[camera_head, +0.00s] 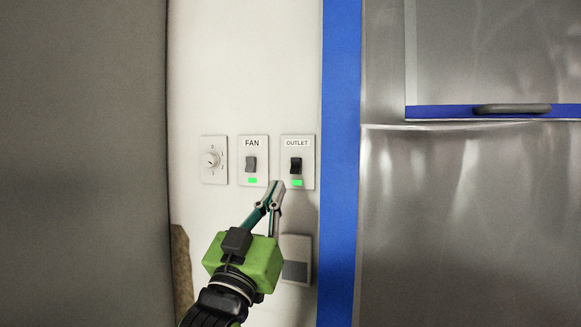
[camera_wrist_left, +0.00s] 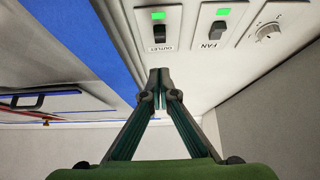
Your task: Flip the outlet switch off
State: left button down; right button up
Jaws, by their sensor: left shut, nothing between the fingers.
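The outlet switch (camera_head: 296,165) is a black rocker on a light plate labelled OUTLET, with a lit green light (camera_head: 297,183) below it. In the left wrist view the outlet switch (camera_wrist_left: 159,33) appears upside down, above the fingertips. My left gripper (camera_head: 277,185) is shut and empty. In the head view its tips are just below and left of the outlet plate; contact with the wall cannot be told. In the left wrist view the closed fingertips (camera_wrist_left: 159,75) point toward the outlet plate, with a visible gap in the picture. My right gripper is not in view.
The fan switch (camera_head: 251,164) with a lit green light and a round dial (camera_head: 210,159) are left of the outlet plate. A grey-fronted plate (camera_head: 296,271) is below. A blue post (camera_head: 339,160) and metal cabinet (camera_head: 470,220) stand right; a grey panel (camera_head: 80,160) stands left.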

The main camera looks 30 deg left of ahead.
aim_at(296, 165)
pick_arm(q)
jog(key=w+r+p, duration=0.1)
jog(key=w, duration=0.1)
jog(key=w+a+p, duration=0.1)
jog(key=w, duration=0.1)
jog(key=w+r+p, duration=0.1)
jog(key=w, duration=0.2)
jog(key=shift+a+r, duration=0.3)
jog(key=shift+w+a+f, duration=0.15)
jog(key=shift+w, duration=0.35)
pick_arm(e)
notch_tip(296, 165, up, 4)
